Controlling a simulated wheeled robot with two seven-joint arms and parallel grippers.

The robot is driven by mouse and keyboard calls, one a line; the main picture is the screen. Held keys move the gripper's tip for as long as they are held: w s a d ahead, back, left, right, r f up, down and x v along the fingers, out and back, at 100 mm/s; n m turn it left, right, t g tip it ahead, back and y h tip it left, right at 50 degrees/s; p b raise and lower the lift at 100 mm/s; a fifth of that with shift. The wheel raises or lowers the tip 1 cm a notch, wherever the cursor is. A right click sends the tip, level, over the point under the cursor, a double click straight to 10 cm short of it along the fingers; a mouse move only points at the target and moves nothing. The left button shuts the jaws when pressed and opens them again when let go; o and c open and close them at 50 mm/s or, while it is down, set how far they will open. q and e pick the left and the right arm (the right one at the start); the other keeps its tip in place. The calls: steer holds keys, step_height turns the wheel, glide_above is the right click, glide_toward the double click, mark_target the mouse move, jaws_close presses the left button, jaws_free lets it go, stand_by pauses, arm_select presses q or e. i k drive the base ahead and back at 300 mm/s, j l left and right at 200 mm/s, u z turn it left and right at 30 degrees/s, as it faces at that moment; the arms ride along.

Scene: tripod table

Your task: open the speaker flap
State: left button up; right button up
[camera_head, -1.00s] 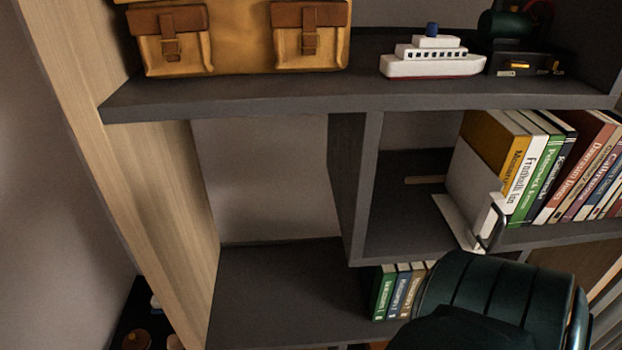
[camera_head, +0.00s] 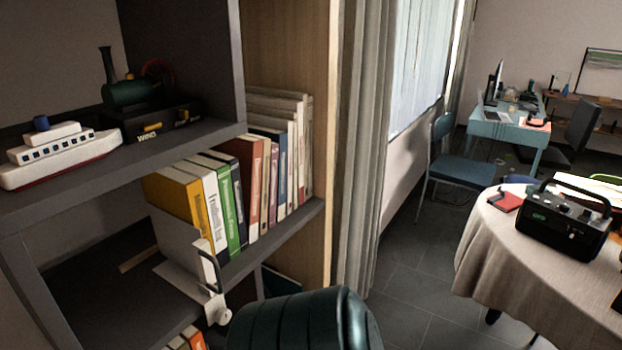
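A black box-shaped device with a carry handle, knobs and a small green panel (camera_head: 565,222) stands on a cloth-covered round table (camera_head: 500,250) at the right. It looks like a radio or speaker unit. Neither of my grippers shows in the head view.
A dark shelf (camera_head: 150,160) with books (camera_head: 262,185), a toy ship (camera_head: 62,152) and a model engine (camera_head: 140,100) fills the left. A dark green padded chair back (camera_head: 303,322) is close in front. Grey floor (camera_head: 415,285) lies open between curtain and table. A blue chair (camera_head: 458,165) and desk (camera_head: 510,130) stand behind.

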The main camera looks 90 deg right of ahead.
mark_target(585, 216)
steer(key=z, duration=4.25)
